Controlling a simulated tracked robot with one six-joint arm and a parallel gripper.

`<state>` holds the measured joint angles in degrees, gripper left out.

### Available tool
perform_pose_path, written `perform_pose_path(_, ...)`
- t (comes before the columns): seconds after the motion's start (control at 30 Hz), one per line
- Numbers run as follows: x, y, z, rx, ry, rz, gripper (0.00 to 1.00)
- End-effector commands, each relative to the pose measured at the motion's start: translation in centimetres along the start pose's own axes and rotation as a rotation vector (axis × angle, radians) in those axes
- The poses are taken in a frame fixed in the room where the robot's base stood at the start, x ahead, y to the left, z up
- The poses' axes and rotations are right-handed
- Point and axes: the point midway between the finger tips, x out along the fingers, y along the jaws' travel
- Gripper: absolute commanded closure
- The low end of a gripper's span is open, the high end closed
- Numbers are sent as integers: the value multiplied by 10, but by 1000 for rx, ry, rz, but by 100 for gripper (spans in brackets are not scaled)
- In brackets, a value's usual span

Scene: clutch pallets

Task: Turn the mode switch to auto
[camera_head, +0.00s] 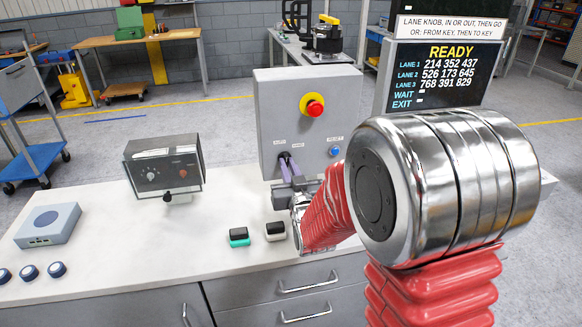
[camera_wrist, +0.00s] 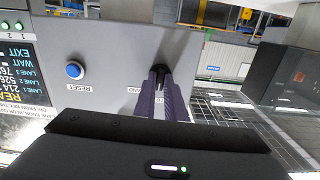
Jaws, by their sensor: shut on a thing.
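The mode switch, a small black knob (camera_wrist: 160,70), sits on the front of the grey control box (camera_head: 270,100). My gripper (camera_head: 285,158) reaches the box's lower left front, its purple fingers closed around the knob. In the wrist view, the fingertips of my gripper (camera_wrist: 161,76) sit on either side of the knob and hide most of it. Which way the knob points cannot be told. Two small labels sit above the switch in the head view, too small to read surely. In the wrist view one label beside the fingers is partly covered.
The box also carries a red emergency button (camera_head: 314,109) on yellow and a blue reset button (camera_head: 335,151). A display (camera_head: 440,75) reading READY stands behind at right. A clear-covered dial box (camera_head: 165,165) and two small stamp-like blocks, one teal-based (camera_head: 239,237), stand on the white bench.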

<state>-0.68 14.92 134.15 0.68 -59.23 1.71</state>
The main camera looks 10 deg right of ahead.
Motion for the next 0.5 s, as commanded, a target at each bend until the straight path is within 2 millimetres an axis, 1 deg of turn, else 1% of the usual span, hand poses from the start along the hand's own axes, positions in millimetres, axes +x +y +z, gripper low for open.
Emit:
perform_pose_path(0.03,-2,-1,8,-17,-19,-2,100)
perform_pose_path(0.2,-2,-1,8,-48,-19,-2,100)
perform_pose_path(0.5,-2,0,8,-53,-19,-2,100)
